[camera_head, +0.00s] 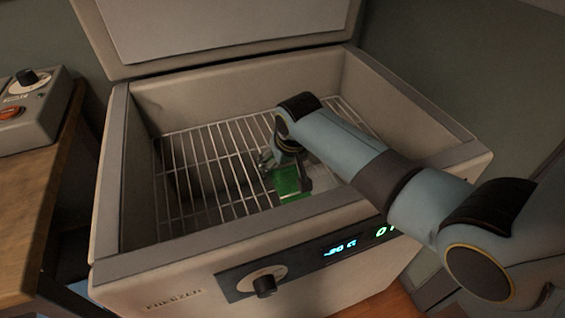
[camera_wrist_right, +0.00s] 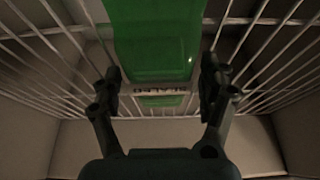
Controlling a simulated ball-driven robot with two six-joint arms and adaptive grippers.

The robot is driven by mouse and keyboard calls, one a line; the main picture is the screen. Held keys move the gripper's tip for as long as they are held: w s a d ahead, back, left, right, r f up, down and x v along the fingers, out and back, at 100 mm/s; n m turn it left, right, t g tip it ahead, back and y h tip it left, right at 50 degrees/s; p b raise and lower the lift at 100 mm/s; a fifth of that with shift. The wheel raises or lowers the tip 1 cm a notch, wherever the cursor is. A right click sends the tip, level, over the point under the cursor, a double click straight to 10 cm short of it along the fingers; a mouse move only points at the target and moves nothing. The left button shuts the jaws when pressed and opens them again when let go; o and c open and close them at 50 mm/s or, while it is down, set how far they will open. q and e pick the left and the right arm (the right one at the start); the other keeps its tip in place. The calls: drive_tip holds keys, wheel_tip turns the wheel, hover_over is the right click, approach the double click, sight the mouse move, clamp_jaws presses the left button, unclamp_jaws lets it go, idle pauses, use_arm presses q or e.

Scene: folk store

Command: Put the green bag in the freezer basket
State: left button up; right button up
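The green bag (camera_head: 287,181) is at the wire freezer basket (camera_head: 220,148), towards its front right. My right gripper (camera_head: 285,170) reaches down into the freezer at the bag. In its wrist view the fingers (camera_wrist_right: 160,85) are spread wide, one on each side of the bag. I see no clear grip on it. Whether the bag's underside rests on the wires is hidden. My left gripper is not in view.
The chest freezer's lid (camera_head: 215,35) stands open at the back. Its front rim (camera_head: 240,232) and side walls surround the basket. A wooden table (camera_head: 45,180) with a grey device (camera_head: 30,110) stands at the left. The basket's left part is empty.

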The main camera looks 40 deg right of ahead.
sight(290, 174)
drive_tip(key=shift+o, duration=1.1)
drive_tip(key=shift+r, duration=0.2)
drive_tip(key=p+v, duration=0.3)
drive_tip(key=v, duration=0.9)
drive_tip(key=shift+p, duration=0.4)
drive_tip(key=shift+s+f, duration=0.1)
drive_tip(key=shift+f, duration=0.05)
